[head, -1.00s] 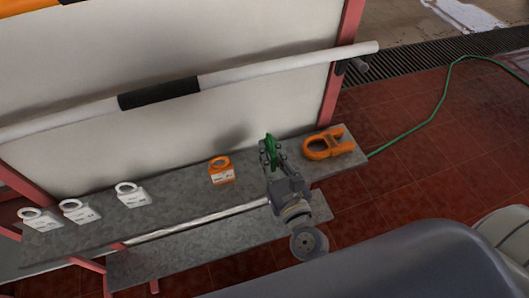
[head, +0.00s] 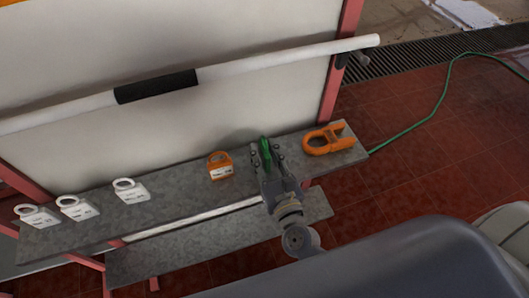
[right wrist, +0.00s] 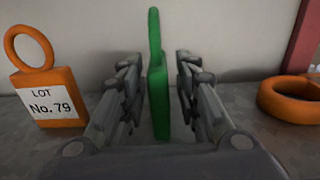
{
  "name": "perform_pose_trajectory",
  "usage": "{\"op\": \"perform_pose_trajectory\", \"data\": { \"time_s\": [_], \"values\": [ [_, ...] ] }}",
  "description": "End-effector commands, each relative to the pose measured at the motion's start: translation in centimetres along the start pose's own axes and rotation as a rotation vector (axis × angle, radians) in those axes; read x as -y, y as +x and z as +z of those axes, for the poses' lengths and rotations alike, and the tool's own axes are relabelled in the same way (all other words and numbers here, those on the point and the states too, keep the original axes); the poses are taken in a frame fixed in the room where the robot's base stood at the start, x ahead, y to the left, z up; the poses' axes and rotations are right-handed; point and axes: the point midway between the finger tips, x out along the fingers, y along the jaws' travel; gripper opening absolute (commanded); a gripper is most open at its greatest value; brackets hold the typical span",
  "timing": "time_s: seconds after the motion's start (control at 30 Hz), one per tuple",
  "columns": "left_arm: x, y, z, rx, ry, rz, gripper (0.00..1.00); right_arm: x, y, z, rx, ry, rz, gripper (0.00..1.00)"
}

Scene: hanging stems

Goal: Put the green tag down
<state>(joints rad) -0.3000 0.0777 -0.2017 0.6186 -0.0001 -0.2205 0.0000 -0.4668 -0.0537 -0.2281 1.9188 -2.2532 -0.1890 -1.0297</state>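The green tag (head: 266,154) is at the grey shelf, between the orange tag and the orange shackle-shaped piece. In the right wrist view the green tag (right wrist: 158,95) is upright, seen edge-on with its ring at the top. Its lower end appears to rest on the shelf. My right gripper (head: 267,158) is open around it, with a finger on each side. In the right wrist view, gaps show between the tag and the fingers of my right gripper (right wrist: 158,85). My left gripper is not in view.
On the grey shelf (head: 180,198) stand an orange tag (head: 221,170) left of my gripper and three white tags (head: 78,207) farther left. The orange shackle-shaped piece (head: 328,143) lies to the right. A white rail with a black sleeve (head: 157,86) runs above the shelf before a pale panel.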

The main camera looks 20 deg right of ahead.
Motion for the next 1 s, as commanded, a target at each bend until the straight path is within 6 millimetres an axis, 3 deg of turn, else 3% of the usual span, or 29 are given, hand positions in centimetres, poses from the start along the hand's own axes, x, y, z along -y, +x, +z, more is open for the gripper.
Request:
{"op": "perform_pose_trajectory", "data": {
  "time_s": [0.37,0.8,1.0],
  "values": [
    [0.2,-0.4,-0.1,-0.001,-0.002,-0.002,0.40,0.0,-0.1,0.5,-0.001,-0.001,0.000,0.33],
    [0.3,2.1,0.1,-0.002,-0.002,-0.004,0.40,0.0,-8.5,-0.1,-0.004,-0.003,0.004,0.33],
    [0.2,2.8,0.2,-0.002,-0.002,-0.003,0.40,0.0,-11.2,0.1,-0.002,-0.002,0.003,0.33]
  ]
}}
